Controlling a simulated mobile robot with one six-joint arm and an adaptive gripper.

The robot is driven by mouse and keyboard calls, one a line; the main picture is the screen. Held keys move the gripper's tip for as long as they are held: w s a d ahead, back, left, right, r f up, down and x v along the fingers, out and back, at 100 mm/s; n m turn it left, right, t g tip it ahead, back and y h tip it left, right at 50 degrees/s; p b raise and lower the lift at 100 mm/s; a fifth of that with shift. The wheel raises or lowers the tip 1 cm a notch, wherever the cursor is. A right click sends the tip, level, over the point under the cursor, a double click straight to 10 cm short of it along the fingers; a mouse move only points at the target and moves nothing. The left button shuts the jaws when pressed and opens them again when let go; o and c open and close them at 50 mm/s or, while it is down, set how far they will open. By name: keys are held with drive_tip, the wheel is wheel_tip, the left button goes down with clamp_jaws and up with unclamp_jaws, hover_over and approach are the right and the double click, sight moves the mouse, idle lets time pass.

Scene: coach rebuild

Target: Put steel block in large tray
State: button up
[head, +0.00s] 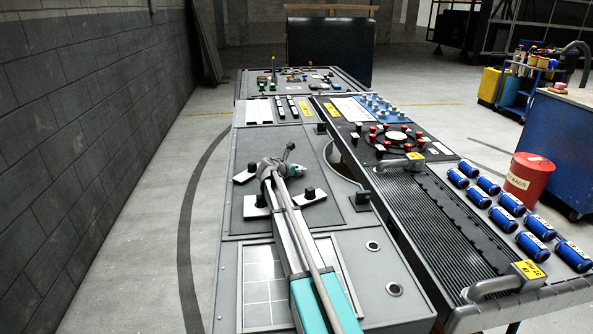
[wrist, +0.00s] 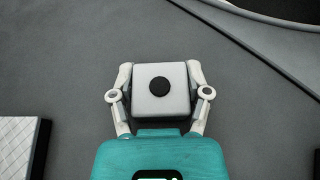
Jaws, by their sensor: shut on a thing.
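In the wrist view my gripper (wrist: 161,92) is shut on a pale grey steel block (wrist: 160,110) with a round black spot or knob on its face. One finger presses each side of it. Plain dark grey surface lies around the block; I cannot tell whether the block touches it. In the head view the end of my arm is over a dark grey panel on the near bench, and my gripper's teal body (head: 293,171) shows only small. The held block is not clear there. I cannot tell which surface is the large tray.
Several pale pieces with black knobs, one on the left (head: 257,206), stand on the dark panel around my arm. A ribbed black belt (head: 430,215) runs along the right. A brick wall is at left.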

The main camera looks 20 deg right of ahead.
drive_tip(key=shift+f, duration=0.1)
drive_tip(key=o, duration=1.3)
drive_tip(key=shift+o, duration=0.2)
drive_tip(key=shift+r, duration=0.25)
drive_tip(key=p+v, duration=0.4)
drive_tip(key=v, duration=0.8)
drive_tip(key=shift+f+p, duration=0.15)
drive_tip(key=shift+p, duration=0.2)
